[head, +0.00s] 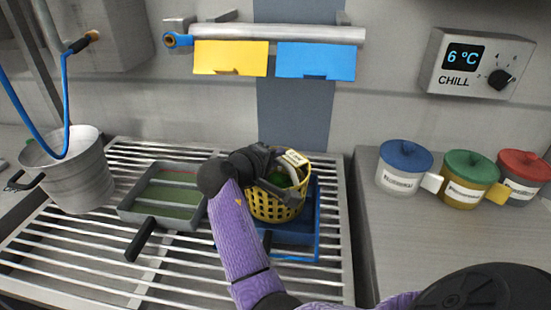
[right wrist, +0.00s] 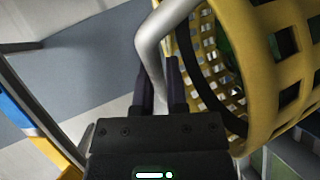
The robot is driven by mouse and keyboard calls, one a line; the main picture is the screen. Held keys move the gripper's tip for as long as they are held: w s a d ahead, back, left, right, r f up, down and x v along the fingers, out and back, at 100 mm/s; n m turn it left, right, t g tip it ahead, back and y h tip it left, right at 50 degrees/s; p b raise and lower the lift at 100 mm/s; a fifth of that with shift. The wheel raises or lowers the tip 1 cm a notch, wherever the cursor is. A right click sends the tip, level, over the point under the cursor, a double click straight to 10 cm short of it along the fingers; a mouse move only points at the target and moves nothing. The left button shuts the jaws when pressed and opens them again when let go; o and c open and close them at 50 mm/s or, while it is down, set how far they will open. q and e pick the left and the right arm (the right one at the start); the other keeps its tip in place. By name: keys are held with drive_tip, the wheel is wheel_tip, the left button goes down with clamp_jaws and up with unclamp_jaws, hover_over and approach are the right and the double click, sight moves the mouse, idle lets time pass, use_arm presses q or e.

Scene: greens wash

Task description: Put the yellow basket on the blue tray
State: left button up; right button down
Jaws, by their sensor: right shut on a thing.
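The yellow basket (head: 277,206) is a lattice basket with green and pale contents, at the middle of the head view. It overlaps the blue tray (head: 318,222) in the picture; I cannot tell whether it touches it. My right gripper (head: 262,163) is at the basket's upper left rim. In the right wrist view the fingers of my right gripper (right wrist: 160,88) are shut on a grey bent handle (right wrist: 150,40) beside the yellow basket (right wrist: 262,80). The basket and my arm hide part of the tray. My left gripper is not in view.
A grey tray with green inside (head: 170,198) lies left on the slatted rack (head: 80,250). A metal bucket (head: 70,170) stands further left. Blue, green and red lidded pots (head: 460,185) stand on the right counter. A rail with yellow and blue cards (head: 315,60) hangs behind.

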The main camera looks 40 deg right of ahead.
drive_tip(key=c, duration=0.7)
unclamp_jaws()
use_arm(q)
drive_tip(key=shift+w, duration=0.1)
use_arm(e)
drive_tip(key=shift+o, duration=0.2)
drive_tip(key=shift+a+r, duration=0.2)
drive_tip(key=shift+a, duration=0.1)
use_arm(q)
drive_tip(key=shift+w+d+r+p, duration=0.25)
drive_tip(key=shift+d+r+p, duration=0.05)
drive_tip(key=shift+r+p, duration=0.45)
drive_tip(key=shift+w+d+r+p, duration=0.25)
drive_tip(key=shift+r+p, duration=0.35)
drive_tip(key=shift+p, duration=0.1)
use_arm(e)
drive_tip(key=v, duration=1.1)
drive_tip(key=shift+a, duration=0.25)
